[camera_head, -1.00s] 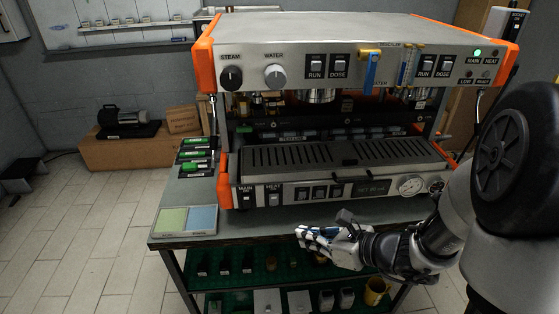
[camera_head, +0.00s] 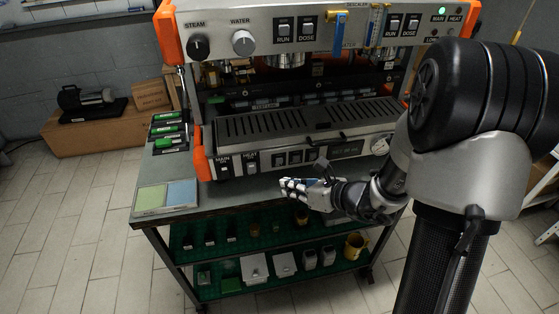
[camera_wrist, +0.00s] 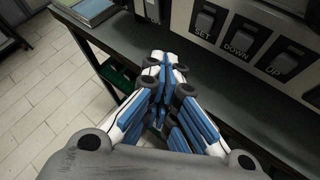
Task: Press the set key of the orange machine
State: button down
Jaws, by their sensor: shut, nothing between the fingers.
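The orange machine (camera_head: 199,152) has orange corner trim and a steel body, and stands on a dark table. Its lower front panel carries a row of dark rocker keys. In the wrist view the set key (camera_wrist: 205,23) is labelled SET, to the left of the DOWN key (camera_wrist: 241,38) and the UP key (camera_wrist: 286,60). In the head view the keys' labels are too small to read. My gripper (camera_head: 285,185) is shut and empty, in front of and below the key row. In the wrist view its blue-padded fingertips (camera_wrist: 165,62) are below and left of the set key, apart from it.
A lower shelf holds containers and a yellow mug (camera_head: 355,246). Floor is clear at left.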

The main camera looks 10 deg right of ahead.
jog(key=shift+w, duration=2.45)
jog(key=shift+w, duration=0.1)
jog(key=shift+w, duration=0.3)
jog(key=shift+w, duration=0.45)
jog(key=shift+s, duration=0.1)
dwell(0.3)
jog(key=shift+s, duration=0.75)
jog(key=shift+s, duration=0.15)
jog(key=shift+s+b, duration=0.55)
jog(key=shift+s, duration=1.8)
